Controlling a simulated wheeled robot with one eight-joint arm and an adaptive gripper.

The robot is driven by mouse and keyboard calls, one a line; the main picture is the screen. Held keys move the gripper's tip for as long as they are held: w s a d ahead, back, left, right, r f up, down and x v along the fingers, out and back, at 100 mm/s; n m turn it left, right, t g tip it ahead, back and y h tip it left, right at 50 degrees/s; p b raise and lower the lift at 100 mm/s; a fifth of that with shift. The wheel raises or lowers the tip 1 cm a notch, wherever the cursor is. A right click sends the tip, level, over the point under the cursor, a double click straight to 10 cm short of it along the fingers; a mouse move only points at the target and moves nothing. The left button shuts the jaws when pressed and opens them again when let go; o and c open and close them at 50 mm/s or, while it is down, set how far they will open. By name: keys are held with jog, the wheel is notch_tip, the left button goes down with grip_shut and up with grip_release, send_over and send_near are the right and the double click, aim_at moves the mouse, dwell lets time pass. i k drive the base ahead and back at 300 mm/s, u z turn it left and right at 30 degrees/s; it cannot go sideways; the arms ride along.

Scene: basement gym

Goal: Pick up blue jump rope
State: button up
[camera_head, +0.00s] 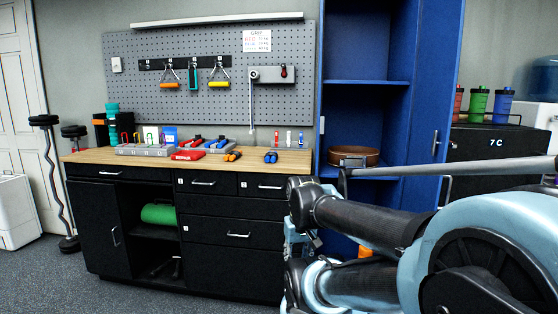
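A small pair of blue handles (271,156), which looks like the blue jump rope, lies on the wooden bench top near its front right part. It is small in the view, and I cannot make out a cord. My arm fills the lower right of the view, folded, with its elbow in front of the bench's right end. My gripper cannot be made out. No part of my arm touches the blue handles.
An orange pair of handles (233,156) lies left of the blue one. A blue cabinet (365,82) stands right of the bench. Floor at front left is clear.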

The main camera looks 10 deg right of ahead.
aim_at(274, 155)
jog(key=z, duration=0.05)
jog(key=i, duration=1)
jog(key=u, duration=0.05)
